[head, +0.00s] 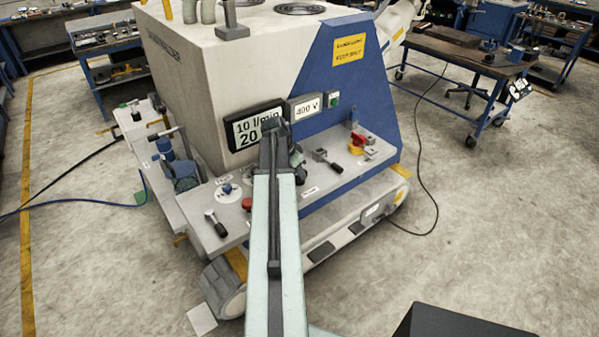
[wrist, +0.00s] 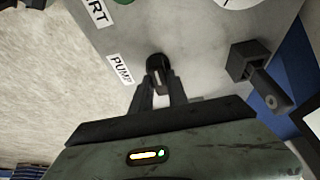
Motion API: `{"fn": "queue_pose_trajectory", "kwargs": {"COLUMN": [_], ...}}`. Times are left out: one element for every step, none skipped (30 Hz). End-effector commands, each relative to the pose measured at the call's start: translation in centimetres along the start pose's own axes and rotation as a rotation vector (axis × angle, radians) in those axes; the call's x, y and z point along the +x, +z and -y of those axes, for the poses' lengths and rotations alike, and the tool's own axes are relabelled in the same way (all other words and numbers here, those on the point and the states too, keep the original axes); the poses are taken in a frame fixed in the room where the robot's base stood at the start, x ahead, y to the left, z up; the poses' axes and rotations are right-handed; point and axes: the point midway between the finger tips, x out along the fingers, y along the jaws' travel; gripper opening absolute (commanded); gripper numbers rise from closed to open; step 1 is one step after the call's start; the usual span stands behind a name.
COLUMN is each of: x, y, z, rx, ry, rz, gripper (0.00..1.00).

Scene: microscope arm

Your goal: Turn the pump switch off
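The pump switch (wrist: 156,64) is a small dark knob on the grey panel in the wrist view, beside the PUMP label (wrist: 120,69). My gripper (wrist: 160,88) reaches up from the bottom of that view. Its two dark fingers lie either side of the switch's near end, with a narrow light gap between them. I cannot tell whether they touch or clamp it. In the head view my gripper end (head: 280,145) is over the machine's front panel, and my arm hides the switch.
A dark block with a lever (wrist: 258,72) stands close right of the switch in the wrist view. In the head view the panel also holds a red knob (head: 247,204), a black-handled lever (head: 215,223) and a red-yellow switch (head: 357,144). Displays (head: 259,126) rise behind my gripper.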

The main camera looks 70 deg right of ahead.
Motion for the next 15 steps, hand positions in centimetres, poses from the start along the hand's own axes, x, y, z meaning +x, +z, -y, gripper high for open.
{"fn": "queue_pose_trajectory", "kwargs": {"x": [0.16, 0.09, 0.02, -0.01, -0.03, -0.06, -0.07, -0.08, -0.09, -0.10, -0.10, -0.11, -0.10, -0.10, -0.10], "y": [-0.45, -0.28, -0.15, -0.08, -0.01, 0.05, 0.09, 0.13, 0.17, 0.20, 0.22, 0.25, 0.27, 0.28, 0.32], "z": [0.21, 0.09, 0.00, -0.04, -0.08, -0.13, -0.15, -0.18, -0.22, -0.26, -0.31, -0.37, -0.40, -0.42, -0.48], "rx": [0.001, 0.000, -0.002, -0.005, -0.009, -0.015, -0.022, -0.031, -0.044, -0.056, -0.070, -0.090, -0.107, -0.126, -0.153], "ry": [0.000, -0.001, -0.002, -0.003, -0.005, -0.008, -0.011, -0.014, -0.019, -0.024, -0.029, -0.037, -0.044, -0.052, -0.063], "rz": [-0.004, -0.004, -0.005, -0.005, -0.005, -0.005, -0.005, -0.004, -0.004, -0.004, -0.003, -0.002, -0.002, -0.001, 0.000], "gripper": [0.00, 0.00, 0.00, 0.00, 0.00, 0.00, 0.00, 0.00, 0.00, 0.00, 0.00, 0.00, 0.00, 0.00, 0.00]}}
